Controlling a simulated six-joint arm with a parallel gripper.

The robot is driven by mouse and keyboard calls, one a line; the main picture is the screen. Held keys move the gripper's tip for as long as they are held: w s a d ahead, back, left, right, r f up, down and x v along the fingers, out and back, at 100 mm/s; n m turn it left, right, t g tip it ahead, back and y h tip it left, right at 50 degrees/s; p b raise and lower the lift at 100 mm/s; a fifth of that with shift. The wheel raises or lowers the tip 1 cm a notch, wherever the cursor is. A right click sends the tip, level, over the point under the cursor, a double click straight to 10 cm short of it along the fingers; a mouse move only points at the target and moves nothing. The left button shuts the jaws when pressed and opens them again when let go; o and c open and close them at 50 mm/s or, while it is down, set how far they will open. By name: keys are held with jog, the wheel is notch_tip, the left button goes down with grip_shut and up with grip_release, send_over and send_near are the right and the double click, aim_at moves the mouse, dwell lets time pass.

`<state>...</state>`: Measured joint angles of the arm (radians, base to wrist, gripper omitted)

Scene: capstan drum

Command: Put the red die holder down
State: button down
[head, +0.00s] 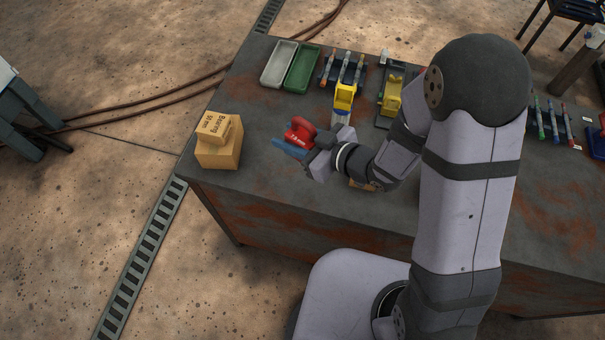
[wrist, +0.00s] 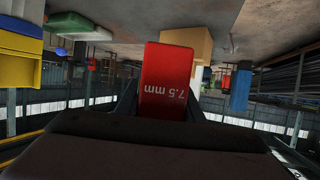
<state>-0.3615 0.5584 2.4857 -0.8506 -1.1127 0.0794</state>
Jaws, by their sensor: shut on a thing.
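The red die holder (head: 300,132) is between the fingers of my gripper (head: 318,147), near the left part of the bench. It also fills the middle of the wrist view (wrist: 168,82), where its "7.5 mm" label reads upside down. My gripper is shut on it. A blue piece (head: 290,148) shows just below the die holder in the head view. I cannot tell whether the die holder touches the bench top (head: 262,185) or hangs a little above it. My gripper hides part of its right side.
Grey (head: 279,63) and green (head: 302,68) trays lie at the back. A yellow holder (head: 345,96) and a rack (head: 342,68) stand behind my gripper. Bare bench lies between boxes and gripper.

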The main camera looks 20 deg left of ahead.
jog(key=shift+f, duration=0.25)
jog(key=shift+w+f, duration=0.1)
jog(key=shift+f, duration=3.05)
jog(key=shift+f+p, duration=0.4)
jog(key=shift+f, duration=1.5)
jog(key=shift+f, duration=0.15)
jog(key=c, duration=1.2)
grip_release()
jog(key=shift+f, duration=0.1)
